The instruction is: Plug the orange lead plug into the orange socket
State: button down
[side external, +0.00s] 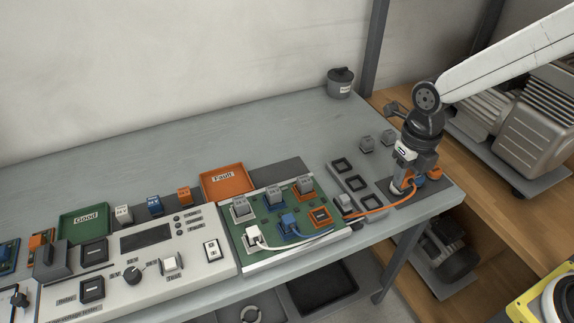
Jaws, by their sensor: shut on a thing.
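My gripper (403,187) points down at the right end of the bench, over a dark mat (404,199). It is shut on the orange lead plug, which is mostly hidden by the fingers. The orange lead (375,211) runs left from my gripper to the right edge of the green board (262,236). The orange socket (320,216) is a square orange frame with a dark middle, on the board's right part. My gripper is well to the right of this socket and apart from it.
White (254,233) and blue (288,222) plugs with leads sit on the board. Small grey blocks (366,143) stand behind. A tester panel (190,262), green tray (84,221) and orange tray (227,182) are left.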

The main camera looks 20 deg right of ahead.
send_over(321, 216)
jog(key=shift+f, duration=2.95)
jog(key=shift+f, duration=0.2)
jog(key=shift+f, duration=1.65)
jog(key=shift+f, duration=1.1)
grip_release()
dwell(0.4)
jog(key=shift+r, duration=0.15)
